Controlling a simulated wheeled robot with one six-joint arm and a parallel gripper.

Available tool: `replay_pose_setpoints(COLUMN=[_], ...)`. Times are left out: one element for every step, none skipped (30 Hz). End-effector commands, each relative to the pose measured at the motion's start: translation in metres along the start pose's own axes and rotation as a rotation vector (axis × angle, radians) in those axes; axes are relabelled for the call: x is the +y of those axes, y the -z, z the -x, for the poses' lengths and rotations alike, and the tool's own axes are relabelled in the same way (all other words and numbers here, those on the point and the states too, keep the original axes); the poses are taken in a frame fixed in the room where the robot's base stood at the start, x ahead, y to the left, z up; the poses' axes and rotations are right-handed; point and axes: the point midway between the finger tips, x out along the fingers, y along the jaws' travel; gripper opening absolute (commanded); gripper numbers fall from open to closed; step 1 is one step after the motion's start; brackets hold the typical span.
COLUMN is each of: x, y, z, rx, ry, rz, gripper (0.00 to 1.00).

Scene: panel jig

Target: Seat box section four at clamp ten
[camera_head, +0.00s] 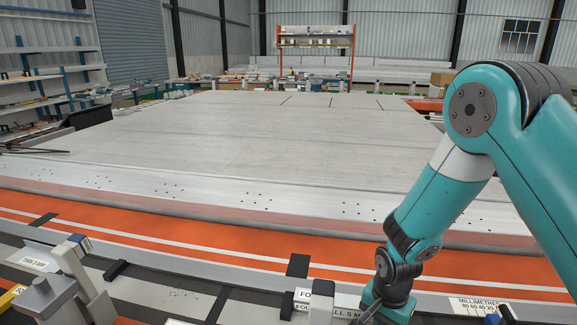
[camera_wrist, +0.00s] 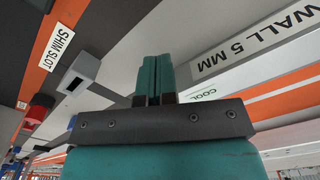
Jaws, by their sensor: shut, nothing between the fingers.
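My gripper (camera_wrist: 153,80) is shut and empty, its two teal fingers side by side in the wrist view. A pale surface labelled "WALL 5 MM" (camera_wrist: 240,48) lies to the right of the fingers. In the head view a partly covered label reading "FO" and "LL 5 M" (camera_head: 303,295) is at the bottom, left of my arm's lower end. No number ten is readable, so clamp ten cannot be told.
A "SHIM SLOT" label (camera_wrist: 48,53) is at upper left in the wrist view. Grey clamp-like hardware (camera_head: 85,275) stands at front left, near a "THIN 2 MM" label (camera_head: 36,263). A wide, mostly clear panel table (camera_head: 230,135) lies beyond the orange strip (camera_head: 180,230).

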Motion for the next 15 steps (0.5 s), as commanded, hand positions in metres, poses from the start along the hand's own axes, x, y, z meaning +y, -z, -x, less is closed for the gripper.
replay_pose_setpoints(x=[0.001, 0.001, 0.001, 0.001, 0.001, 0.001, 0.001, 0.001, 0.001, 0.001, 0.001, 0.001, 0.001, 0.001, 0.001], y=[-0.001, -0.002, -0.002, -0.002, -0.002, -0.002, -0.002, -0.002, -0.002, -0.002, -0.002, -0.002, -0.002, -0.002, -0.002], z=[0.0, 0.0, 0.001, 0.001, 0.002, 0.004, 0.006, 0.008, 0.012, 0.014, 0.017, 0.021, 0.023, 0.026, 0.029], rx=[-0.001, -0.001, -0.001, -0.001, -0.001, -0.001, -0.001, -0.002, -0.002, -0.002, -0.002, -0.002, -0.002, -0.002, -0.002], ry=[0.0, 0.0, 0.0, 0.0, 0.0, 0.0, 0.0, 0.0, 0.0, 0.0, 0.0, 0.0, 0.0, 0.0, 0.0], rz=[0.001, 0.001, 0.001, 0.001, 0.001, 0.001, 0.001, 0.001, 0.001, 0.001, 0.001, 0.001, 0.001, 0.001, 0.001], gripper=[0.0, 0.0, 0.0, 0.0, 0.0, 0.0, 0.0, 0.0, 0.0, 0.0, 0.0, 0.0, 0.0, 0.0, 0.0])
